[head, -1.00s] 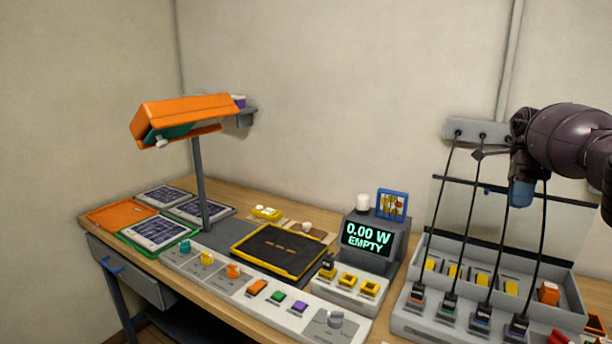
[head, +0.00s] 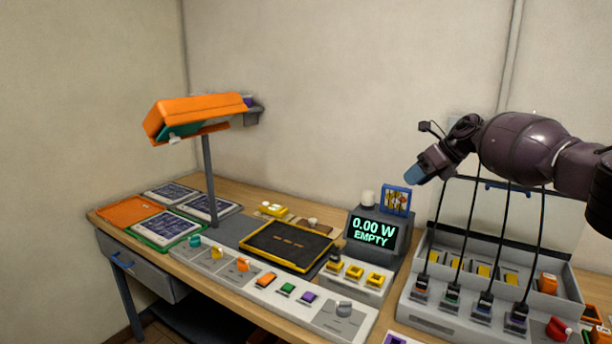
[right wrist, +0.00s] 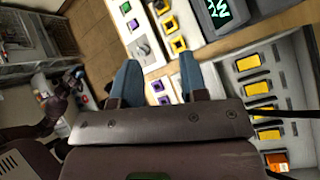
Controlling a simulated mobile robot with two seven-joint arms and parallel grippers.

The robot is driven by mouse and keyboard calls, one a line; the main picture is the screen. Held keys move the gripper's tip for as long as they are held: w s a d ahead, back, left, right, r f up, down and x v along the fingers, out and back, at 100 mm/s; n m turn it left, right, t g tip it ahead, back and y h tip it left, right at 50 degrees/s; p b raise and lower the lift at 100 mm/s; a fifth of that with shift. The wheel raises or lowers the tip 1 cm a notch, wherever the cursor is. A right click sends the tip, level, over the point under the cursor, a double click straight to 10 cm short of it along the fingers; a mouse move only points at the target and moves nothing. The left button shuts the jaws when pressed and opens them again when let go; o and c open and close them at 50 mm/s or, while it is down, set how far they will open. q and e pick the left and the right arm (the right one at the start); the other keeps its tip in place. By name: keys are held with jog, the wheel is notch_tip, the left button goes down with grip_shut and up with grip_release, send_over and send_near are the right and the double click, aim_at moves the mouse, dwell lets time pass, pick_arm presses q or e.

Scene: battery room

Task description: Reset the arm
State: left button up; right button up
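My right arm comes in from the right in the head view, raised above the bench. Its gripper (head: 416,174) hangs in the air, tilted down to the left, up and to the right of the display reading "0.00 W EMPTY" (head: 373,231). In the right wrist view the two blue fingers of this gripper (right wrist: 158,80) are spread apart with nothing between them. My left gripper is not seen in the head view. A dark arm-like part shows at the left of the right wrist view.
Below the right arm stands a grey charger rack (head: 440,318) with several black cables rising from it. A control strip (head: 328,312) runs along the bench front. An orange lamp-like hood (head: 200,112) on a post stands left. Air between hood and gripper is clear.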

jog(key=s+a+f+m+t+y, duration=0.2)
jog(key=s+a+f+m+t, duration=0.15)
jog(key=a+m, duration=0.35)
jog(key=s+a+f+m+t+y, duration=0.25)
jog(key=a+f+m, duration=0.2)
jog(key=a, duration=0.45)
jog(key=s+a+f+m+t+y, duration=0.2)
jog(key=s+a+f+m+y, duration=0.1)
jog(key=a+m, duration=0.4)
jog(key=s+d+f+m+h, duration=0.5)
jog(key=s+d+f+m, duration=0.2)
jog(key=s+f, duration=0.3)
jog(key=s+d+f+m+h, duration=0.5)
jog(key=s+d+f+m, duration=0.3)
jog(key=s, duration=0.8)
jog(key=s+d+f+m+h, duration=0.5)
jog(key=s+d+f+m, duration=0.3)
jog(key=s+f, duration=0.4)
jog(key=shift+s+f+m, duration=0.35)
jog(key=shift+s, duration=0.6)
